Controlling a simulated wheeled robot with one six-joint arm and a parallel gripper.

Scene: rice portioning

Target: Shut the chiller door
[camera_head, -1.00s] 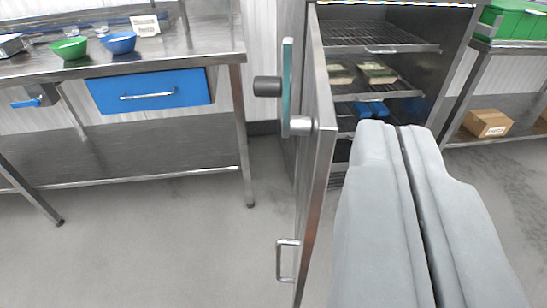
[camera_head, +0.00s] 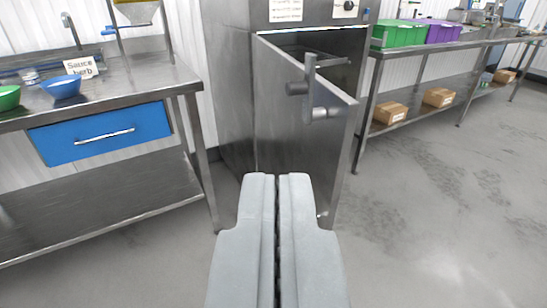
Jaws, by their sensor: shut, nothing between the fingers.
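The chiller (camera_head: 229,90) is a steel cabinet in the middle of the view. Its door (camera_head: 290,135) stands partly open, with a dark gap showing along its top and a shelf edge inside. A vertical handle with round mounts (camera_head: 311,90) is on the door's outer face. My gripper (camera_head: 276,178) is shut and empty, low in front of the door. Its fingertips overlap the lower door in the picture; I cannot tell whether they touch it. The door's lower part is partly hidden behind my gripper.
A steel table with a blue drawer (camera_head: 100,132) stands at left, holding a blue bowl (camera_head: 62,87), a green bowl (camera_head: 8,97) and a "Sauce herb" sign (camera_head: 80,67). At right a bench holds green (camera_head: 398,34) and purple crates (camera_head: 440,32), with cardboard boxes (camera_head: 389,112) below. The right floor is clear.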

